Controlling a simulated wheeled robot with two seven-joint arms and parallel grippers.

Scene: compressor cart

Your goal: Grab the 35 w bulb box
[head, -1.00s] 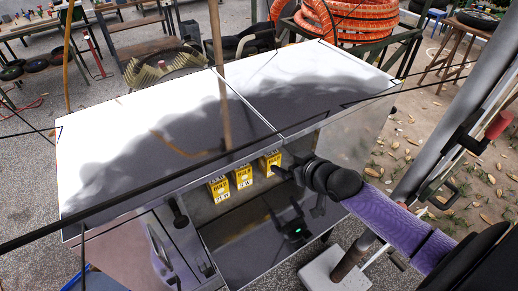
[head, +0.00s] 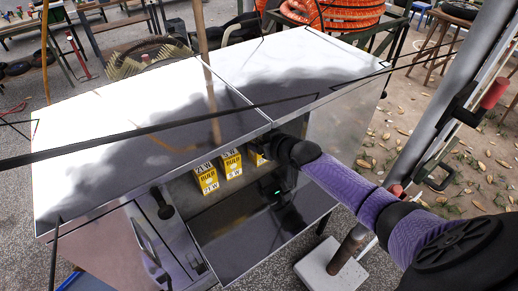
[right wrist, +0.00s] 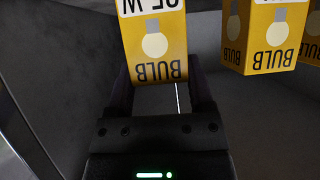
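Yellow and white bulb boxes stand in a row on a shelf inside the cart (head: 112,188). The rightmost box (head: 256,157) is partly hidden by my right arm. In the right wrist view this box (right wrist: 155,45) appears upside down, its cut-off wattage label looking like 35 W. My right gripper (head: 268,178) is at this box. In the right wrist view its open fingers (right wrist: 158,90) are on either side of the box's near end; I cannot make out firm contact. My left gripper is not in view.
The middle box (head: 231,164) and the left box, marked 21 W (head: 206,180), stand close beside it. The cart's top overhangs the shelf. A cart door (head: 150,245) and a grey pole (head: 460,95) are nearby. Orange hose (head: 330,12) lies behind.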

